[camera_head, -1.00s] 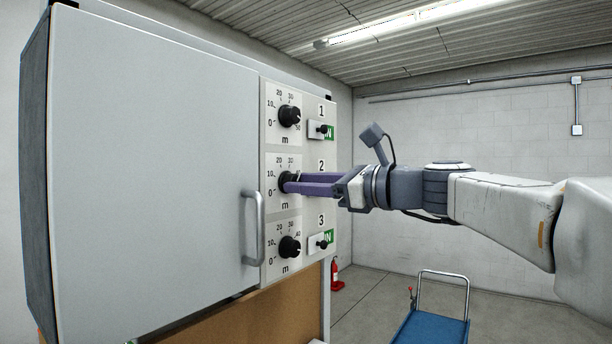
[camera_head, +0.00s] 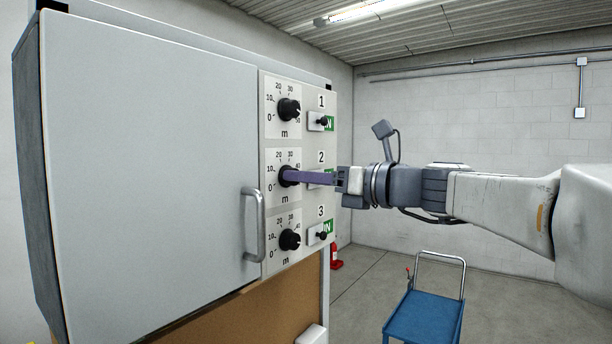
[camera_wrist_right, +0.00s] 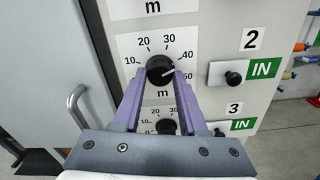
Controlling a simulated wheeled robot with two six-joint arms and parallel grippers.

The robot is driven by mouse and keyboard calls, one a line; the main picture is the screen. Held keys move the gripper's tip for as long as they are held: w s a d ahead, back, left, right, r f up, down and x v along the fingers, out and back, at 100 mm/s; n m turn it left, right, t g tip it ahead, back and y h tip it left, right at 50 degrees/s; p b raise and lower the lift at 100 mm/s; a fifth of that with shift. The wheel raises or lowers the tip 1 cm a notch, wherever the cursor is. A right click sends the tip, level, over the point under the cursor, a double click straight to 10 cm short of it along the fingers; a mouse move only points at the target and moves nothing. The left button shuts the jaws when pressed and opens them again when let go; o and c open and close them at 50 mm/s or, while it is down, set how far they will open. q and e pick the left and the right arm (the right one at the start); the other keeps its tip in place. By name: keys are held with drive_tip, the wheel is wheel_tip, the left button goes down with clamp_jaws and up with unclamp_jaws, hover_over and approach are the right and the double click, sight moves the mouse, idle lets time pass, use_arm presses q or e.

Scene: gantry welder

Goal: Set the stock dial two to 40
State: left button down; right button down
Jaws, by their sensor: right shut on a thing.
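Stock dial two is a black round knob (camera_head: 288,176) on a white scale plate, the middle of three dials on the grey cabinet front. My left gripper is not in view.
Dial one (camera_head: 289,109) sits above and dial three (camera_head: 289,239) below. Switches with green IN labels stand to the right, such as switch two (camera_wrist_right: 233,78). A door handle (camera_head: 254,224) juts out left of the dials. A blue trolley (camera_head: 424,318) stands on the floor.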

drive_tip(key=shift+f, duration=0.15)
drive_tip(key=shift+c, duration=2.2)
unclamp_jaws()
drive_tip(key=shift+d, duration=0.1)
drive_tip(key=b+v, duration=0.4)
drive_tip(key=v, duration=0.6)
drive_tip(key=shift+s+b, duration=0.15)
drive_tip(key=shift+b, duration=0.2)
drive_tip(key=shift+d, duration=0.1)
